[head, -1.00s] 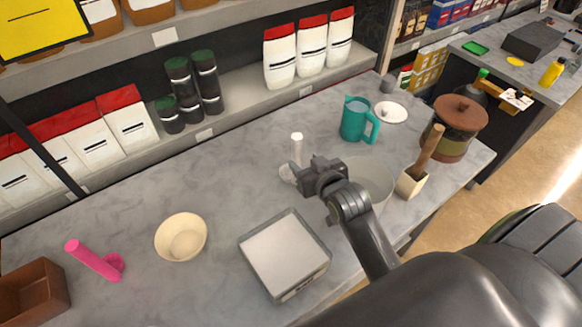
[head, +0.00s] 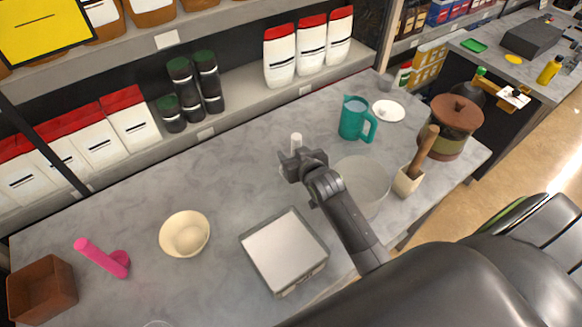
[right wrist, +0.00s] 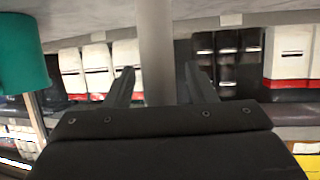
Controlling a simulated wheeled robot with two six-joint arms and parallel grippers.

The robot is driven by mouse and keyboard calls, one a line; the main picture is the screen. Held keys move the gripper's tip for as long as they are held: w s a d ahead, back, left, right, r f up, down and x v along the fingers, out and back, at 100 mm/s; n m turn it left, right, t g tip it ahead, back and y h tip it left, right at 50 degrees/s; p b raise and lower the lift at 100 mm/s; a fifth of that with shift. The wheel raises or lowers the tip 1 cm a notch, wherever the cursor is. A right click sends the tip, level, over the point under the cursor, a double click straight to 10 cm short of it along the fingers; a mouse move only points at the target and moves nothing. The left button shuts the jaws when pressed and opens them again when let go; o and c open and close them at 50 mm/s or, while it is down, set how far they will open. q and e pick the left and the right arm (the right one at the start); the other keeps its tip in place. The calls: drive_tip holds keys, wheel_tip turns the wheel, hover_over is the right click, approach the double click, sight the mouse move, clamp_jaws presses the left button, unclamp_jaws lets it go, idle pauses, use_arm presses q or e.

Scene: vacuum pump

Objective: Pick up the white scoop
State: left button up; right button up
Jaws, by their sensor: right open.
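The white scoop (head: 296,140) stands with its handle up on the grey counter, right of centre in the head view. Only the handle's top and a bit of its bowl show there, behind my right gripper (head: 301,163). In the right wrist view, the pale handle (right wrist: 156,45) runs between the two spread fingers of the right gripper (right wrist: 158,82). The fingers are open, with a gap visible on either side of the handle. My left gripper is not in view.
A teal pitcher (head: 354,119) stands behind and right of the scoop. A clear bowl (head: 368,182) is close to my right arm. A grey-white scale (head: 283,250) sits in front. The counter left of the scoop is clear.

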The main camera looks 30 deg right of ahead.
clamp_jaws()
idle(0.3)
